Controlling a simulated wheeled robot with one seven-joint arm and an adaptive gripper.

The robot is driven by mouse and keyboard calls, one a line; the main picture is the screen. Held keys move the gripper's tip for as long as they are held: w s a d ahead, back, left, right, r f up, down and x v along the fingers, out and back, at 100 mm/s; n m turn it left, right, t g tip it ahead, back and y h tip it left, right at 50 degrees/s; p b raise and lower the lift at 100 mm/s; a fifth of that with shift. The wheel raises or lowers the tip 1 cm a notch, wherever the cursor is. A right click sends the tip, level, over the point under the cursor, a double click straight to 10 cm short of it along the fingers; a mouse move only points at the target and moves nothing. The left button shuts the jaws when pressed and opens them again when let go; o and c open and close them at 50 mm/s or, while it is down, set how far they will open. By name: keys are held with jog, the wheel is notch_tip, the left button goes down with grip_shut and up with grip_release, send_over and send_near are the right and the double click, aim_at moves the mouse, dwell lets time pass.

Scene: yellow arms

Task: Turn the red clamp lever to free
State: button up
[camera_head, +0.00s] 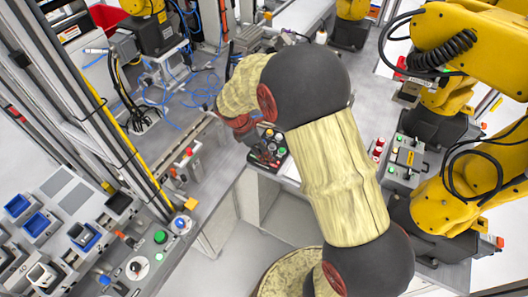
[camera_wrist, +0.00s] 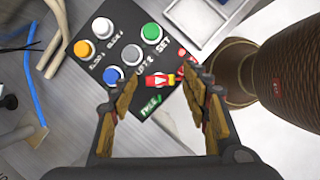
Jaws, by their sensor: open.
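The red clamp lever (camera_wrist: 159,79) is on a black control panel (camera_wrist: 92,62) in the wrist view. It lies roughly crosswise, with a white arrow mark and a yellow part. Green lettering that reads FREE (camera_wrist: 152,107) is just below it, and a partly covered red label (camera_wrist: 185,57) is at its upper right. My gripper (camera_wrist: 159,77) is open, with one finger on each side of the lever. I cannot tell whether the fingers touch it. In the head view the panel (camera_head: 268,150) shows beyond my arm, which hides most of my gripper; the lever is too small to make out there.
White (camera_wrist: 102,28), yellow (camera_wrist: 84,48), blue (camera_wrist: 113,75), grey (camera_wrist: 132,54) and green (camera_wrist: 152,33) buttons sit close to the lever. Cables (camera_wrist: 35,95) lie left of the panel. Yellow robot arms (camera_head: 465,185) stand at the right in the head view.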

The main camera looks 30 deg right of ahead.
jog(key=c, duration=0.4)
jog(key=c, duration=0.7)
jog(key=shift+c, duration=0.3)
